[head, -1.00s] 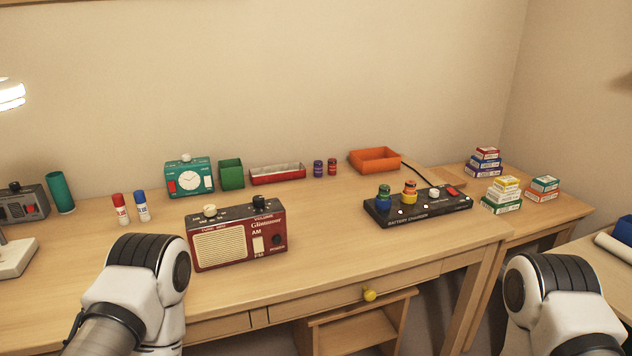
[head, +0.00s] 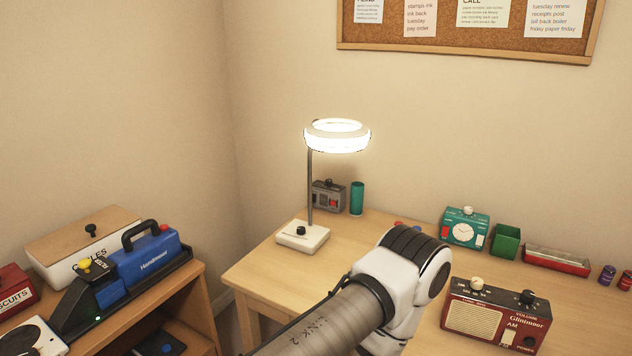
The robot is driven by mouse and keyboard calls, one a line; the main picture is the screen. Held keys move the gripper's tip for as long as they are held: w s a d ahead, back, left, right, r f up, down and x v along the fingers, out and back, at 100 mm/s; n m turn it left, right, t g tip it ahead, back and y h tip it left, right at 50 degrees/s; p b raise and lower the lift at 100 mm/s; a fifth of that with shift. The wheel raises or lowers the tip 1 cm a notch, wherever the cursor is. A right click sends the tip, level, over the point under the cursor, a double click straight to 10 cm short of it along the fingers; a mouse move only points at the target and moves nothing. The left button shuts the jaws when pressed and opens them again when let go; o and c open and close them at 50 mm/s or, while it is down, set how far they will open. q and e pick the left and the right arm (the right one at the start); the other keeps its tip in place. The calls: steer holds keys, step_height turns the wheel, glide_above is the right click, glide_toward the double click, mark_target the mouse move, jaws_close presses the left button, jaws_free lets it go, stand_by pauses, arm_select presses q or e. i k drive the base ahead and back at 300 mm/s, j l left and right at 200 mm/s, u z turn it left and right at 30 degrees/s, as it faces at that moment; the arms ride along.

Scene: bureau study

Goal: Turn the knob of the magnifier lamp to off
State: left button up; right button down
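The magnifier lamp stands at the back left corner of the desk, with a white base (head: 302,237), a thin dark post and a glowing ring head (head: 337,137). A small black knob (head: 300,230) sits on top of its base. The ring is lit. The knob's pointer is too small to read. My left arm reaches in from the bottom, in front of the desk and to the right of the lamp base. Its gripper is not visible. My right gripper is out of the picture.
A grey device (head: 328,196) and a teal cylinder (head: 357,199) stand right behind the lamp. A red radio (head: 496,316), a teal clock (head: 465,229) and a green box (head: 505,241) are to the right. The desk before the lamp base is clear.

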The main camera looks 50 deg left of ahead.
mark_target(302, 230)
steer(key=u, duration=1.6)
steer(key=i+j+z, duration=0.2)
steer(key=j+z, duration=0.15)
steer(key=j, duration=0.25)
steer(key=k, duration=0.05)
